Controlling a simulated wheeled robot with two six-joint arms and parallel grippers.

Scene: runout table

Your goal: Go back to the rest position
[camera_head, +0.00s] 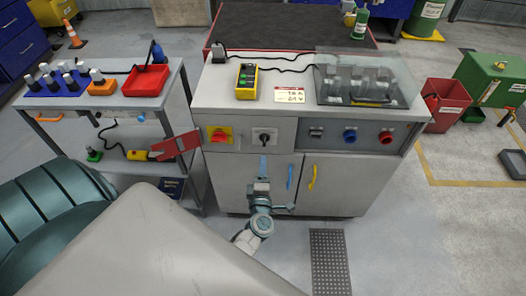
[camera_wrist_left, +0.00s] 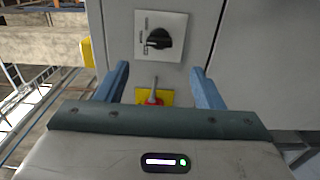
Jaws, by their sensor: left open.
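My left gripper (camera_head: 263,165) is in front of the grey cabinet (camera_head: 236,180), just below its control panel. In the left wrist view, its two blue fingers (camera_wrist_left: 160,70) are spread apart with nothing held between them. The red switch on a yellow plate (camera_wrist_left: 140,98) shows between the fingers and is partly covered by the gripper body; it also shows in the head view (camera_head: 219,134). The black rotary knob (camera_wrist_left: 158,38) is beyond the fingertips. Whether the fingers touch the panel cannot be told. My right gripper is not in view.
A red bin (camera_head: 447,105) stands right. Floor at right is partly clear.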

